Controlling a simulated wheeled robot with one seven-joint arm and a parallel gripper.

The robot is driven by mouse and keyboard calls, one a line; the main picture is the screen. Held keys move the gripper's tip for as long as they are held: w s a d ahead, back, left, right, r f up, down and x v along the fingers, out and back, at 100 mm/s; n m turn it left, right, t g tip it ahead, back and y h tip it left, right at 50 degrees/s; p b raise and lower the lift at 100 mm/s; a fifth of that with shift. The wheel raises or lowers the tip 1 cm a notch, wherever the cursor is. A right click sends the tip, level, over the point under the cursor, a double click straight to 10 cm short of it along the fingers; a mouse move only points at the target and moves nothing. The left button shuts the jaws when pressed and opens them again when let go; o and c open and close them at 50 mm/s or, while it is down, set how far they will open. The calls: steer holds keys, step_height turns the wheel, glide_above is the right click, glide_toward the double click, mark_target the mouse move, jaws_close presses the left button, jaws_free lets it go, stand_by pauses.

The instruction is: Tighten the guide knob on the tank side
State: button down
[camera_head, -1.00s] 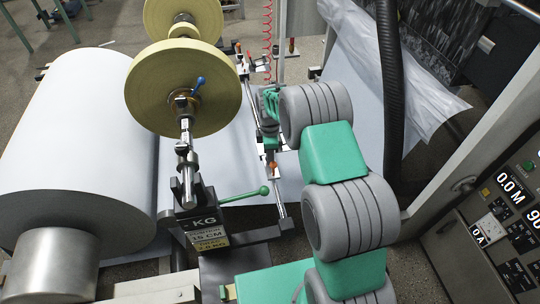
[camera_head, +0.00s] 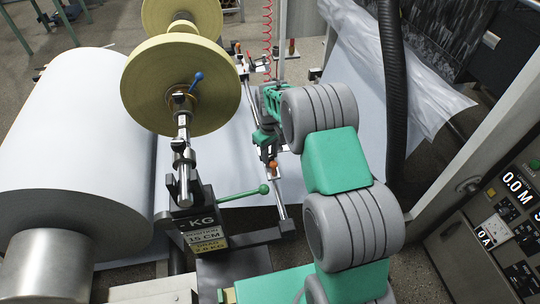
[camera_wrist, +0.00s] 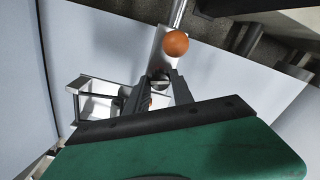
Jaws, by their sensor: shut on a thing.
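My gripper (camera_wrist: 161,82) is shut on a small dark knob (camera_wrist: 160,79) on the guide, which I take as the guide knob. The knob sits between the two dark fingertips and is partly hidden by them. An orange ball (camera_wrist: 175,44) stands just beyond the fingertips on the metal guide bar, apart from them. In the head view the ball (camera_head: 273,167) shows just below my gripper (camera_head: 264,144). The knob itself is too small to make out there.
A white bracket (camera_wrist: 96,103) lies left of the fingers in the wrist view. A green-handled lever (camera_head: 243,194) and a large paper roll (camera_head: 70,140) are to the left. A yellowish roll (camera_head: 180,85) stands nearby. A black hose (camera_head: 391,90) hangs beside my arm.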

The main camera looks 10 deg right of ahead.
mark_target(270, 156)
steer(key=m, duration=0.4)
steer(key=shift+m+b, duration=0.3)
steer(key=shift+m, duration=0.1)
steer(key=shift+r, duration=0.1)
steer(key=c, duration=1.4)
jaws_free()
steer(key=shift+o, duration=0.2)
step_height(270, 156, up, 8)
steer(key=shift+f, duration=0.1)
